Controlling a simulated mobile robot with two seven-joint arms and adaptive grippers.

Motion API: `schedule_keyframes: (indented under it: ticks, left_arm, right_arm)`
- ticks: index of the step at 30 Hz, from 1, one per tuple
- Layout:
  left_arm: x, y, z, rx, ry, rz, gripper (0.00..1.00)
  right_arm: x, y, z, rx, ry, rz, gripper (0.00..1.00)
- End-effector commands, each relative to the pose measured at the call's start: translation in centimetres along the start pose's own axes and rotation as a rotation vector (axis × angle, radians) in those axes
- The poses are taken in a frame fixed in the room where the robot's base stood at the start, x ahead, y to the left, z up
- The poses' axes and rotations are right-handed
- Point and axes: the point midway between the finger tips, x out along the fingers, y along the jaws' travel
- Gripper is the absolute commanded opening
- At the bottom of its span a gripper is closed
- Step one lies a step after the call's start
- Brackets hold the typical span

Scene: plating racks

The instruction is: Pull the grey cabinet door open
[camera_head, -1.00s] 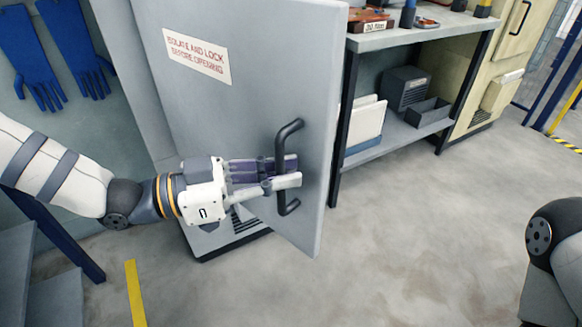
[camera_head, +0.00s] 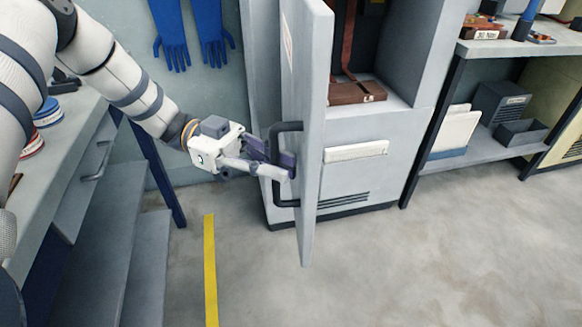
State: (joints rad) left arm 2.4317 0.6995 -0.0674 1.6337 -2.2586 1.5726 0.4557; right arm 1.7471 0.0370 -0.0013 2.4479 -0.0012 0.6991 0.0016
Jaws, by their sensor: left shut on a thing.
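The grey cabinet door (camera_head: 311,120) stands wide open, seen nearly edge-on, swung out from the grey cabinet (camera_head: 375,128). Its dark bar handle (camera_head: 276,160) is on the left-facing side of the door. My left gripper (camera_head: 278,170) is shut on the handle, with its fingers around the bar's middle. Part of the bar is hidden behind the fingers. My right gripper is not in view.
A grey workbench with drawers (camera_head: 82,170) stands at the left. An open shelf unit (camera_head: 480,148) with bins stands right of the cabinet. Blue gloves (camera_head: 190,32) hang on the wall. The floor (camera_head: 420,270) in front is clear, with a yellow line (camera_head: 211,270).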

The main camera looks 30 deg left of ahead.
Motion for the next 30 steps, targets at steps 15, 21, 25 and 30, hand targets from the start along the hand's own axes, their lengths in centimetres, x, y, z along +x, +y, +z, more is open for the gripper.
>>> schedule_keyframes:
  ticks: [15, 21, 25, 30]
  left_arm:
    - [-0.2, 0.1, 0.0, -0.001, 0.004, 0.008, 0.2]
    - [-0.2, 0.1, 0.0, 0.0, 0.003, 0.007, 0.2]
    - [-0.9, 0.0, 0.1, 0.001, 0.0, 0.004, 0.2]
    - [-5.0, -0.1, 0.1, 0.0, -0.001, 0.002, 0.2]
  right_arm:
    - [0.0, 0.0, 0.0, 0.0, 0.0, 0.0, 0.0]
    - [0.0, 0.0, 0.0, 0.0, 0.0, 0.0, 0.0]
    - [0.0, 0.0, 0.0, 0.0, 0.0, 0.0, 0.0]
    - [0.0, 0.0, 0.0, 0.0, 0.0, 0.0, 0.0]
